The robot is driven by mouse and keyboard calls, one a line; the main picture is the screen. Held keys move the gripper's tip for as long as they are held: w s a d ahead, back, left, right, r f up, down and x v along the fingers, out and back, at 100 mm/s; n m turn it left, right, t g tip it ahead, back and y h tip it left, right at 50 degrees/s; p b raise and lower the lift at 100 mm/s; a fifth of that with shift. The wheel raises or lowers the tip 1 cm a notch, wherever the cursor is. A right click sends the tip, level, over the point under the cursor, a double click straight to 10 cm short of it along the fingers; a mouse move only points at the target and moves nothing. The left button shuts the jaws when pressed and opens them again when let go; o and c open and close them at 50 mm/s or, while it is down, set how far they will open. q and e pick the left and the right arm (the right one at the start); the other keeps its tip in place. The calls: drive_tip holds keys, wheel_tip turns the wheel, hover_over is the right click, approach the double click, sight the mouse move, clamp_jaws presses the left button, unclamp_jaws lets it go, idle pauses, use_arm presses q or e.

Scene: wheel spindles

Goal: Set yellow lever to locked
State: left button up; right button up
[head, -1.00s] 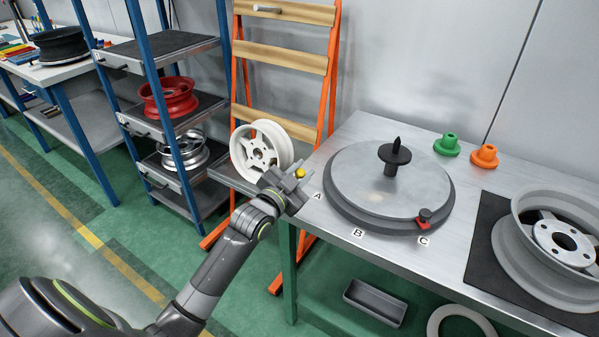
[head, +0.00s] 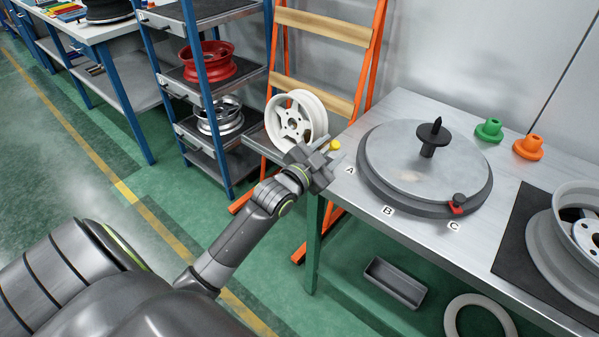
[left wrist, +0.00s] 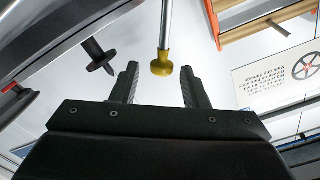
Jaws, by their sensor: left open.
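The yellow lever shows as a yellow round knob (head: 335,145) at the left edge of the workbench, just behind my left gripper (head: 325,165). In the left wrist view the yellow knob (left wrist: 162,67) sits on the end of a thin silver rod. It appears centred between the two open, dark fingertips (left wrist: 159,82), with a gap on both sides. I cannot tell how deep it is between them. The left gripper holds nothing. My right gripper is not in view.
A round turntable (head: 400,165) with a black spindle (head: 433,136) and a red clamp (head: 457,208) stands on the bench (head: 380,112). A white wheel (head: 290,122) rests near the orange rack, close behind my gripper.

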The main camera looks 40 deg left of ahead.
use_arm(q)
drive_tip(key=s+a, duration=0.1)
drive_tip(key=s, duration=1.3)
drive_tip(key=shift+s, duration=0.3)
drive_tip(key=s+a+f+n+g+y+p, duration=0.1)
drive_tip(key=s+a+f+n+g, duration=0.15)
drive_tip(key=f, duration=0.75)
drive_tip(key=s+a+f+n+g+y, duration=0.1)
drive_tip(key=a+f+g, duration=0.15)
drive_tip(key=f, duration=0.85)
drive_tip(key=s+a+f+n+g+y+p, duration=0.1)
drive_tip(key=a+f+g+y, duration=0.15)
drive_tip(key=f, duration=0.75)
drive_tip(key=s+d+f+n+g+h+p, duration=0.15)
drive_tip(key=s+f+g, duration=0.35)
drive_tip(key=s+f, duration=1.05)
drive_tip(key=s+d+f+g, duration=0.2)
drive_tip(key=s+d+f, duration=0.1)
drive_tip(key=s, duration=0.4)
drive_tip(key=s+d+f+n+g, duration=0.1)
drive_tip(key=s+d+f+g, duration=0.1)
drive_tip(key=s, duration=0.6)
drive_tip(key=shift+s+d+f+n, duration=0.3)
drive_tip(key=shift+d+f, duration=0.25)
drive_tip(key=shift+f, duration=0.4)
